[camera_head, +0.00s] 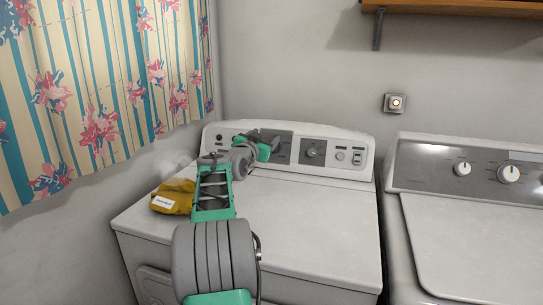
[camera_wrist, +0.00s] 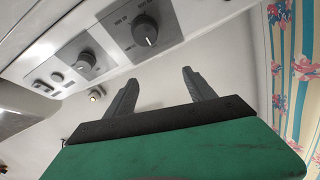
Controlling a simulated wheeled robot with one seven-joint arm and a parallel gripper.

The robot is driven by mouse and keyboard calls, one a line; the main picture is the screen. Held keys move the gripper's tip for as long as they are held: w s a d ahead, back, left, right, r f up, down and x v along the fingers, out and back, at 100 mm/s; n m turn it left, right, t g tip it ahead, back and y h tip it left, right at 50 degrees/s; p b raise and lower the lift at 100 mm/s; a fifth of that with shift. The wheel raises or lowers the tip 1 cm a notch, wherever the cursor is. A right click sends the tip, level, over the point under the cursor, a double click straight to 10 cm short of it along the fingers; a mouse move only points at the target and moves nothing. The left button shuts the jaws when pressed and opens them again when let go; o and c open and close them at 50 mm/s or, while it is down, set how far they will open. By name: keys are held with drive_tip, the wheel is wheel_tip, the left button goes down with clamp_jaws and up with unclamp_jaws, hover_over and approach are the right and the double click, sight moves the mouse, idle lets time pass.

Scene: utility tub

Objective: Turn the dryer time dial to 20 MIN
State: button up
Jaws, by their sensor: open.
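The dryer (camera_head: 290,215) stands against the wall with a light control panel along its back. In the wrist view, a large dark dial (camera_wrist: 145,32) with a pale pointer line sits on a dark grey plate with printed labels, too small to read. A second dark dial (camera_wrist: 85,62) sits to its left, and also shows in the head view (camera_head: 311,152). I cannot tell by label which is the time dial. My gripper (camera_wrist: 160,74) is open and empty, its fingers apart from the large dial. In the head view my gripper (camera_head: 268,143) hides much of the panel's left dark plate.
A yellow bag with a white label (camera_head: 173,197) lies on the dryer top beside my arm. A washer (camera_head: 475,225) with white knobs stands to the right. A striped floral curtain (camera_head: 95,85) hangs at left. A wooden shelf (camera_head: 470,7) is above. The dryer's right top is clear.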

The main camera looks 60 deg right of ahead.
wheel_tip(320, 180, down, 7)
drive_tip(key=shift+r+b, duration=0.1)
drive_tip(key=shift+b, duration=0.35)
drive_tip(key=d, duration=0.5)
drive_tip(key=w+d+p, duration=0.1)
drive_tip(key=d, duration=0.1)
drive_tip(key=shift+d+r, duration=0.15)
drive_tip(key=shift+d, duration=0.05)
